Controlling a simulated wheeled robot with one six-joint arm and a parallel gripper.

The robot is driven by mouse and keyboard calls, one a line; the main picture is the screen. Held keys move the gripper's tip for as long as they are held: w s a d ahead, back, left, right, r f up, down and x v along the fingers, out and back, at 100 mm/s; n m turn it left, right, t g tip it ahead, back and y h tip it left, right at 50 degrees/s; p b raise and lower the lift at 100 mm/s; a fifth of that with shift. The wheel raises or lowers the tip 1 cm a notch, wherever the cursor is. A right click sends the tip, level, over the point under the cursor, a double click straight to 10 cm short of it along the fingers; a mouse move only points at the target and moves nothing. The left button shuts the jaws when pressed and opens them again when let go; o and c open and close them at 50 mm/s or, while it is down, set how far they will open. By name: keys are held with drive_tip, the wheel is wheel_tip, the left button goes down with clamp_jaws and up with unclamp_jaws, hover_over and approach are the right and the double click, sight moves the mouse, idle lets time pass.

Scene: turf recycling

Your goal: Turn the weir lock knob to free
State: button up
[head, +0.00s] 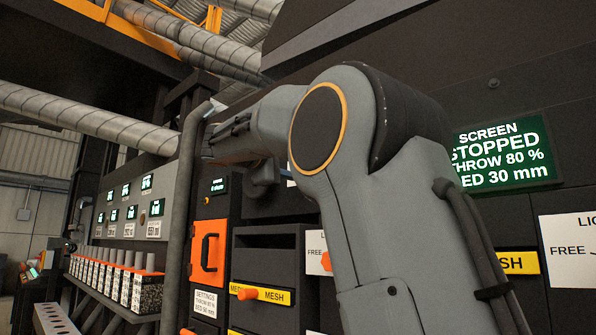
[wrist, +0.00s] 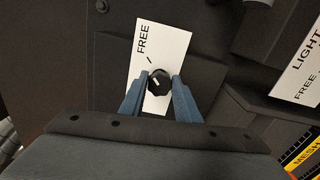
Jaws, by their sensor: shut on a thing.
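In the wrist view a small black round knob (wrist: 158,81) with a short white mark stands on a white label plate (wrist: 176,46). The plate reads FREE near its upper end, with a short black tick between the word and the knob. The white mark on the knob leans towards the upper left; I cannot tell whether it lines up exactly with the tick. My gripper (wrist: 159,80) has its two blue fingers on either side of the knob, shut on it. In the head view my arm hides the gripper and the knob.
A second white plate (wrist: 300,68) marked LIGHT and FREE is at right in the wrist view. The head view shows a green screen (head: 503,154) reading STOPPED, an orange handle panel (head: 203,268), a yellow MESH strip (head: 274,296) and a grey vertical pipe (head: 180,210).

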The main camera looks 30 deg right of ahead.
drive_tip(key=o, duration=1)
drive_tip(key=shift+o, duration=0.2)
drive_tip(key=v, duration=0.7)
drive_tip(key=shift+a+b, duration=0.3)
drive_tip(key=shift+a, duration=0.1)
drive_tip(key=shift+s, duration=0.1)
